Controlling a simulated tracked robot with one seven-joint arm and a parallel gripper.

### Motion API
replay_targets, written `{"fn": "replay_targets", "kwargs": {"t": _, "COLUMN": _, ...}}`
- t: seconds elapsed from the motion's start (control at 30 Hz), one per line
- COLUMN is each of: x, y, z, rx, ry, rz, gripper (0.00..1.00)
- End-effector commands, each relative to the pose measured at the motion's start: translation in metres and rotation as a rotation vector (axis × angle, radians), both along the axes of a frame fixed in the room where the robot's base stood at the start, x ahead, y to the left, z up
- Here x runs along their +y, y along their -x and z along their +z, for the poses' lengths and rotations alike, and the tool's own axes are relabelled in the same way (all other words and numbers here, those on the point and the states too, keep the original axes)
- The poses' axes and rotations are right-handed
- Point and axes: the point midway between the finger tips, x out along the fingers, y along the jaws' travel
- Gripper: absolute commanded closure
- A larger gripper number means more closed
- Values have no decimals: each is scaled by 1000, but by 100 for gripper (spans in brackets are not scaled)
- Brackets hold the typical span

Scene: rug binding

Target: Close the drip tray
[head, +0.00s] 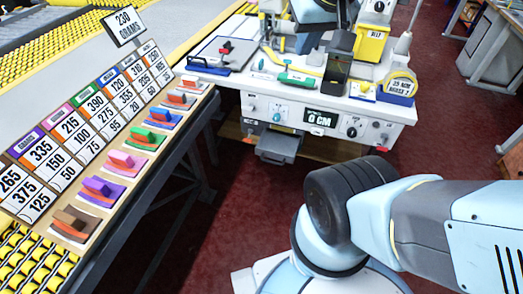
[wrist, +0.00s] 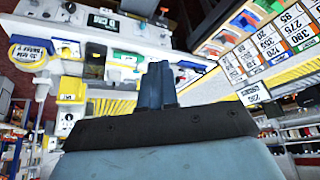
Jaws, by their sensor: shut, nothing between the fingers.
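The drip tray (head: 278,146) is a dark grey box low on the front of the white binding machine (head: 240,104), below its control panel. It appears to stick out from the machine's front; how far is hard to tell. A dark grey part at the top of the wrist view may be the same tray, but it is cut off. My gripper (wrist: 157,82) shows in the wrist view with its dark fingers together and nothing between them. It is above the machine's top, apart from the tray. In the head view its fingertips are not clear.
A sloped board (head: 110,120) with number cards and coloured blocks runs along the left. The machine top carries a black holder (head: 337,72), a yellow tape measure (head: 398,88) and a green-handled tool (head: 296,78). Red floor (head: 210,240) in front of the machine is partly open.

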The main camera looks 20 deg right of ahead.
Motion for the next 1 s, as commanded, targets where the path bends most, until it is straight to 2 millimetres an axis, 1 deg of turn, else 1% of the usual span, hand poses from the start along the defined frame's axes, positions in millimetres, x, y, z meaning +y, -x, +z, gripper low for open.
{"fn": "replay_targets", "kwargs": {"t": 0.17, "x": 20, "y": -34, "z": -12, "rx": 10, "ry": -106, "rz": -45, "gripper": 100}}
{"fn": "replay_targets", "kwargs": {"t": 0.27, "x": 37, "y": -61, "z": -22, "rx": 19, "ry": -194, "rz": -96, "gripper": 100}}
{"fn": "replay_targets", "kwargs": {"t": 0.4, "x": 59, "y": -96, "z": -40, "rx": 34, "ry": -310, "rz": -187, "gripper": 100}}
{"fn": "replay_targets", "kwargs": {"t": 0.57, "x": 82, "y": -134, "z": -65, "rx": 54, "ry": -429, "rz": -311, "gripper": 100}}
{"fn": "replay_targets", "kwargs": {"t": 0.7, "x": 99, "y": -164, "z": -91, "rx": 74, "ry": -518, "rz": -435, "gripper": 100}}
{"fn": "replay_targets", "kwargs": {"t": 0.77, "x": 106, "y": -176, "z": -104, "rx": 82, "ry": -551, "rz": -494, "gripper": 100}}
{"fn": "replay_targets", "kwargs": {"t": 0.87, "x": 115, "y": -195, "z": -127, "rx": 95, "ry": -599, "rz": -596, "gripper": 100}}
{"fn": "replay_targets", "kwargs": {"t": 1.0, "x": 126, "y": -217, "z": -164, "rx": 108, "ry": -650, "rz": -747, "gripper": 100}}
